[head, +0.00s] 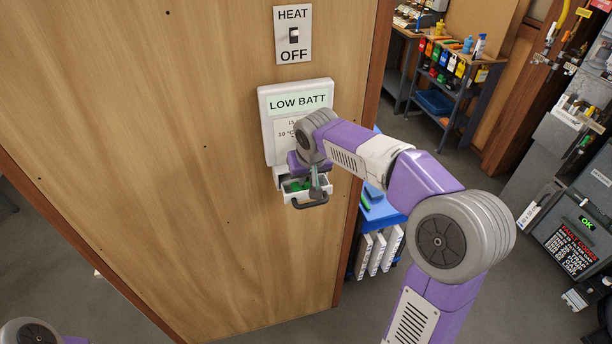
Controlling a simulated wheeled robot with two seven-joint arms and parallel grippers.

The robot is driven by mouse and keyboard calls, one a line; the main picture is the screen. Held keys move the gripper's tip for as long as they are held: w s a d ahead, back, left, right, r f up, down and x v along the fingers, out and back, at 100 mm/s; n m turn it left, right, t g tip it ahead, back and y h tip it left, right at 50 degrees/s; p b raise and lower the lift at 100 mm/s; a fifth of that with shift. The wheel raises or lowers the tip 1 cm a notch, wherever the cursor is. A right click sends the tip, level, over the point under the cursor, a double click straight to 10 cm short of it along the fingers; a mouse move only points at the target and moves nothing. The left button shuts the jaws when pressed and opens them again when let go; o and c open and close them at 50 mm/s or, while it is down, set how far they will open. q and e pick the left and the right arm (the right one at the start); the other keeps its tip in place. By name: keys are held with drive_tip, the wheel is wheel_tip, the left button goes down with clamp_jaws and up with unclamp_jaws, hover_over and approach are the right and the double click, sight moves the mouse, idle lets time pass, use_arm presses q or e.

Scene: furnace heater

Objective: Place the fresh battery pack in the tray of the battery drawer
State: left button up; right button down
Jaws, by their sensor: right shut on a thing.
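The battery drawer (322,196) sticks out from the bottom of the white thermostat on the wooden wall. It is a white tray with a dark handle (312,203) on its front. My right gripper (313,182) is at the drawer, pointing down over the open tray. It is shut on a green battery pack (298,185), which shows low, within the outline of the tray. My wrist hides part of the pack and of the tray, so I cannot tell whether the pack touches the tray floor. My left gripper is out of view; only a bit of my left arm shows.
The thermostat (283,100) reads LOW BATT, and a switch plate (293,34) above it reads HEAT OFF. A blue surface (384,212) with a green object (366,200) stands right of the wall edge, above white binders (377,252). Floor is free at the lower middle.

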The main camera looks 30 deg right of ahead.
drive_tip(key=c, duration=1.1)
unclamp_jaws()
drive_tip(key=shift+f, duration=0.1)
drive_tip(key=shift+r, duration=0.25)
drive_tip(key=p+v, duration=0.1)
drive_tip(key=v, duration=1)
drive_tip(key=shift+s+a+r, duration=0.1)
drive_tip(key=shift+s+r, duration=0.15)
drive_tip(key=shift+r, duration=0.1)
